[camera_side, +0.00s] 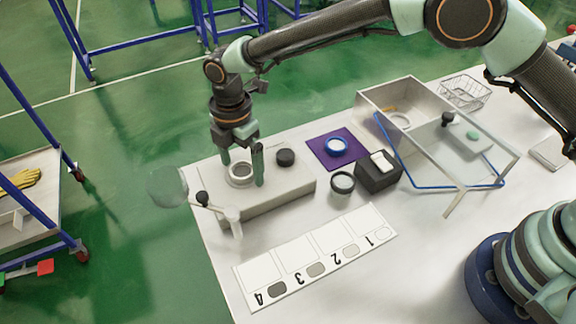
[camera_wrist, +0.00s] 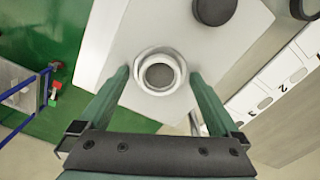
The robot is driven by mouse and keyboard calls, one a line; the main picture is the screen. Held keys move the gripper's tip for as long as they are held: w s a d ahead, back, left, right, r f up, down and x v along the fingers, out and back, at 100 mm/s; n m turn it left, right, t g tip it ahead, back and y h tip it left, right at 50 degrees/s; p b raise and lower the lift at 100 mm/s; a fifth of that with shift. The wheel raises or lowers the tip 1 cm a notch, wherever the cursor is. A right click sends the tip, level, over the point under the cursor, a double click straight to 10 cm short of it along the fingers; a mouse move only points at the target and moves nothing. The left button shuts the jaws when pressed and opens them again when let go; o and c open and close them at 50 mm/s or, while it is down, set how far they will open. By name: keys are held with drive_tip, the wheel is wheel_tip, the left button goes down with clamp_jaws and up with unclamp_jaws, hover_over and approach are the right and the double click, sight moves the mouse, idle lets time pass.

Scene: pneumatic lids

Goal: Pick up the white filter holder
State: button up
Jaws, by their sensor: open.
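The white filter holder (camera_side: 240,176) is a round ring on top of the pale block (camera_side: 290,186), near its left end. In the wrist view the filter holder (camera_wrist: 141,72) shows a grey disc inside its ring. My gripper (camera_side: 243,170) points down over it, with one finger on each side. In the wrist view my gripper (camera_wrist: 159,73) is open, and the fingers straddle the ring with a visible gap on the right. I cannot tell whether the left finger touches it.
A black cap (camera_side: 285,157) sits on the same block, right of the holder. A black-knobbed lever (camera_side: 203,198) stands at the block's left end. A purple mat (camera_side: 322,150) with a blue ring, a black box (camera_side: 378,179) and a clear-walled case (camera_side: 440,135) lie rightward. A numbered card (camera_side: 300,255) lies in front.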

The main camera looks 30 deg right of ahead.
drive_tip(key=c, duration=1.4)
drive_tip(key=shift+r, duration=0.1)
